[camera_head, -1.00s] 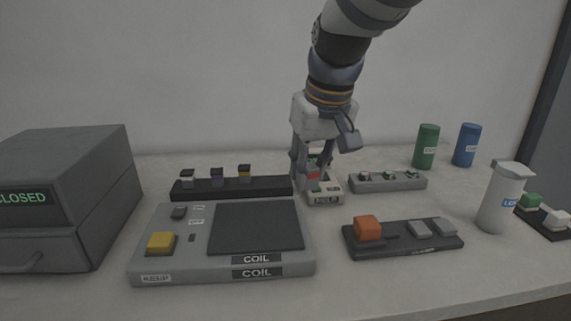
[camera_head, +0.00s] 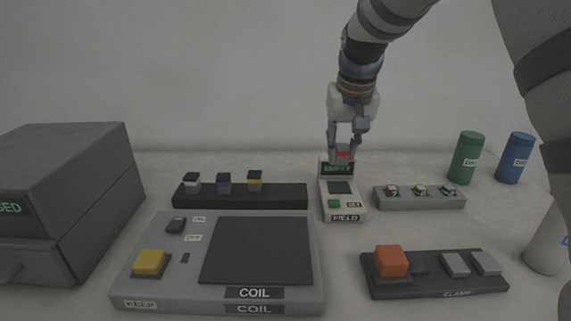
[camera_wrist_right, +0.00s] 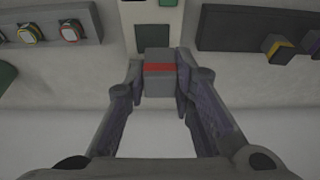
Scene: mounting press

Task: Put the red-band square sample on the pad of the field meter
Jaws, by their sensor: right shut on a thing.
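The red-band square sample (camera_head: 343,154) is a grey block with a red stripe. My right gripper (camera_head: 343,150) is shut on it, pointing down, at the far end of the field meter (camera_head: 343,214). In the right wrist view the sample (camera_wrist_right: 159,82) sits between the fingertips (camera_wrist_right: 160,78), its red band facing the camera. The meter is pale, with a green-lit display, a dark square pad (camera_head: 340,187) and a green button. In the wrist view the dark pad (camera_wrist_right: 149,36) shows just beyond the sample, partly hidden by it. My left gripper is not in view.
A dark rack (camera_head: 240,196) with several samples stands left of the meter, a grey rack (camera_head: 420,203) right of it. The coil unit (camera_head: 215,300) and clamp block (camera_head: 435,291) are in front. Green (camera_head: 466,158) and blue (camera_head: 515,158) canisters stand at right.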

